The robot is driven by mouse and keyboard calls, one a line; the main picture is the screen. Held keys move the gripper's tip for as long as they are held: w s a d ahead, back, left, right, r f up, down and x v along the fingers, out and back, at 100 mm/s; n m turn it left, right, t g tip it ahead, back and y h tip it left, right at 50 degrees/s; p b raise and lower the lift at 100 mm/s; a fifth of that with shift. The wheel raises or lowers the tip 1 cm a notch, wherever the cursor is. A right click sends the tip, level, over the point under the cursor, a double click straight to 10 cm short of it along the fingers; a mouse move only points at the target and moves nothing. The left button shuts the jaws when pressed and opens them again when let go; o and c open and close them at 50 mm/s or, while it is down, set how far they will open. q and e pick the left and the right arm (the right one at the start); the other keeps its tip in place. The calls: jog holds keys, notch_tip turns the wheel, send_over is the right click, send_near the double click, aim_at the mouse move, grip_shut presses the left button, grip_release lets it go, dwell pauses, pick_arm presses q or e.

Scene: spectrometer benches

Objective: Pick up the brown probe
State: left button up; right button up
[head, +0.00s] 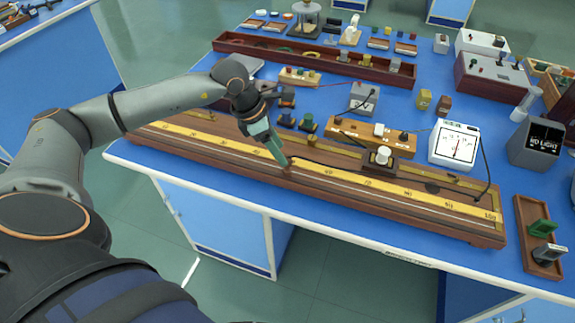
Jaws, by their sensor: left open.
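The brown probe (288,168) is a small piece on the long wooden metre bridge (450,222), near the middle of its brass scale. My left gripper (280,158) points down and to the right at it, with its fingertips right at the probe's top. The jaws are open. The fingers partly cover the probe, and I cannot tell whether they touch it or stand around it. My right gripper is out of view.
A meter (454,145) stands behind the bridge, left of a dark box (536,143). A wooden block with terminals (365,133) lies close behind the bridge. A brown tray (528,212) lies at the right. A strip of blue bench in front is clear.

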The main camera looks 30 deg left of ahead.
aim_at(287, 158)
pick_arm(q)
jog(key=x, duration=0.5)
jog(key=shift+w+p, duration=0.2)
jog(key=shift+p, duration=0.2)
jog(key=shift+c, duration=0.4)
grip_shut()
